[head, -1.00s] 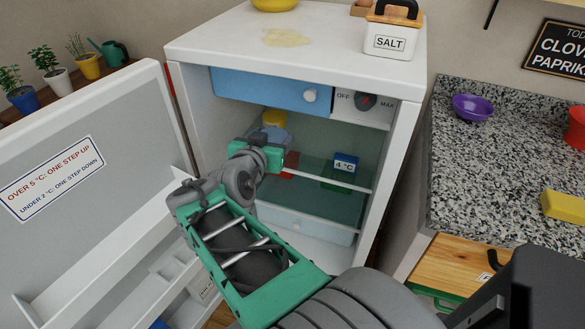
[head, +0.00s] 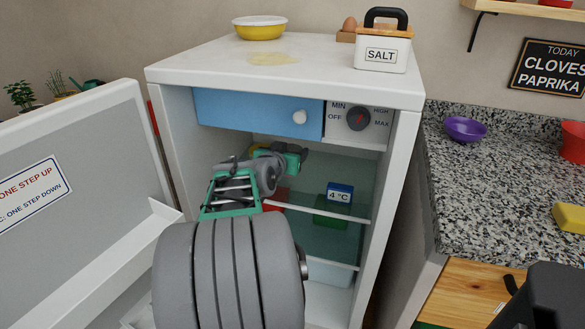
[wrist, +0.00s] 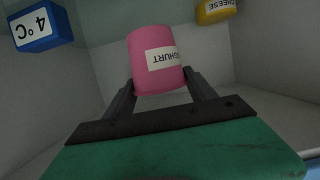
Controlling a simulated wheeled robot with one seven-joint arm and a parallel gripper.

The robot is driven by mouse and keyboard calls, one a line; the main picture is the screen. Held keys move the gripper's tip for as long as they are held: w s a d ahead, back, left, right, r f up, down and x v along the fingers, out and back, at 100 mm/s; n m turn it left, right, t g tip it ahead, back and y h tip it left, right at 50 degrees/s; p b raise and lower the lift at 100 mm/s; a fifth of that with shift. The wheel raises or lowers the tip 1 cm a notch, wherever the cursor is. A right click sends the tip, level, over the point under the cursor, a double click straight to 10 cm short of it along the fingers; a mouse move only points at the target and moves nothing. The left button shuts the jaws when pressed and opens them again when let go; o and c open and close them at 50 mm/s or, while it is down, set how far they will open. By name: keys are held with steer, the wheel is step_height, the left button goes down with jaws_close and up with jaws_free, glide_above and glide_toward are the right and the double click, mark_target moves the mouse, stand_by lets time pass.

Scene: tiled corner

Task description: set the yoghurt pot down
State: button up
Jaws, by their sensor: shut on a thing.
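The pink yoghurt pot (wrist: 153,60) is between the two fingers of my gripper (wrist: 161,84) in the wrist view, where its label reads upside down. My gripper is shut on it. In the head view my gripper (head: 298,153) reaches inside the open fridge (head: 391,220), above the upper glass shelf (head: 345,212). The pot is hidden there behind my arm. I cannot tell whether the pot touches the shelf.
A blue 4 °C display (head: 340,193) stands on the shelf to the right; it also shows in the wrist view (wrist: 38,27). A yellow cheese pack (wrist: 216,11) is near the pot. A blue drawer (head: 258,113) hangs above my arm. The open fridge door (head: 90,190) is at left.

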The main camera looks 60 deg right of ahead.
mark_target(292, 147)
steer(key=x, duration=0.3)
steer(key=shift+d+r, duration=0.25)
steer(key=shift+r, duration=0.1)
steer(key=shift+a+f, duration=0.1)
steer(key=shift+f, duration=0.6)
step_height(292, 147, down, 6)
steer(key=shift+r+b, duration=0.2)
steer(key=shift+b, duration=0.7)
steer(key=shift+r, duration=0.1)
steer(key=o, duration=1.5)
